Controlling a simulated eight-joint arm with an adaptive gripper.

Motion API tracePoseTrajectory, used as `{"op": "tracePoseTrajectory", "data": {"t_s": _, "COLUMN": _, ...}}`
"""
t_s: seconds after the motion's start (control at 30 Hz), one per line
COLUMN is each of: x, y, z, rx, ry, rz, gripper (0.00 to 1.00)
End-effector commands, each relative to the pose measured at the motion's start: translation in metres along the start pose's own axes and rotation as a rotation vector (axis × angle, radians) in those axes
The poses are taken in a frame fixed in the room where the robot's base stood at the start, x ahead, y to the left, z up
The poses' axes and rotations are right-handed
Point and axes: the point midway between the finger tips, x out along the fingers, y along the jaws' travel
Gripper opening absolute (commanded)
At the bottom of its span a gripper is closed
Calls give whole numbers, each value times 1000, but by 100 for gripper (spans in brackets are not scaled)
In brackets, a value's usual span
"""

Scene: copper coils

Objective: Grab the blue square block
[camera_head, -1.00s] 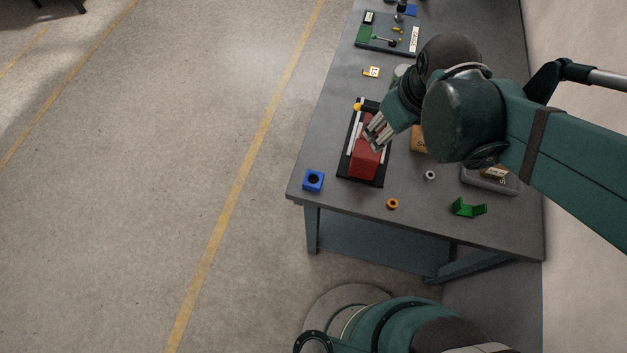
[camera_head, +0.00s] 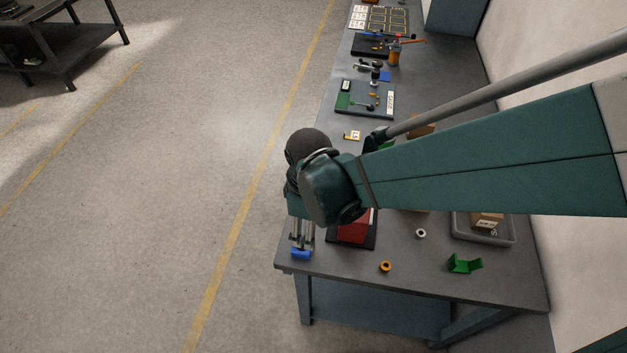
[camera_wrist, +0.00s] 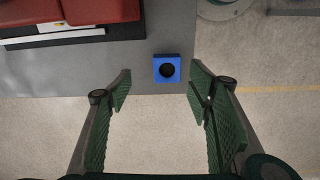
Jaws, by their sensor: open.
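The blue square block (camera_head: 301,254) with a round dark hole in its top sits at the near left corner of the grey table. In the wrist view the block (camera_wrist: 167,69) lies near the table edge, ahead of my fingers and between their lines. My gripper (camera_head: 302,240) points down above the block in the head view and partly covers it. In the wrist view my gripper (camera_wrist: 160,82) is open, with its two green ridged fingers wide apart and nothing between them. I cannot tell the exact height gap to the block.
A red block on a black base (camera_head: 352,230) stands just right of my gripper. An orange ring (camera_head: 385,267), a white ring (camera_head: 421,233), a green bracket (camera_head: 464,264) and a grey tray (camera_head: 456,236) lie farther right. The table edge (camera_head: 330,275) is close to the block.

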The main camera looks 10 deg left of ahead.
Motion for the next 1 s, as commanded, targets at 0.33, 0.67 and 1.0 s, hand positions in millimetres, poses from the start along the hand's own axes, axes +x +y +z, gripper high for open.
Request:
{"op": "tracePoseTrajectory", "data": {"t_s": 0.33, "x": 15, "y": -10, "z": -12, "rx": -68, "ry": -18, "rz": -20, "gripper": 51}}
{"op": "tracePoseTrajectory", "data": {"t_s": 0.67, "x": 16, "y": -10, "z": -12, "rx": -67, "ry": -18, "rz": -20, "gripper": 51}}
{"op": "tracePoseTrajectory", "data": {"t_s": 1.0, "x": 36, "y": -11, "z": -12, "rx": -67, "ry": -18, "rz": -20, "gripper": 51}}
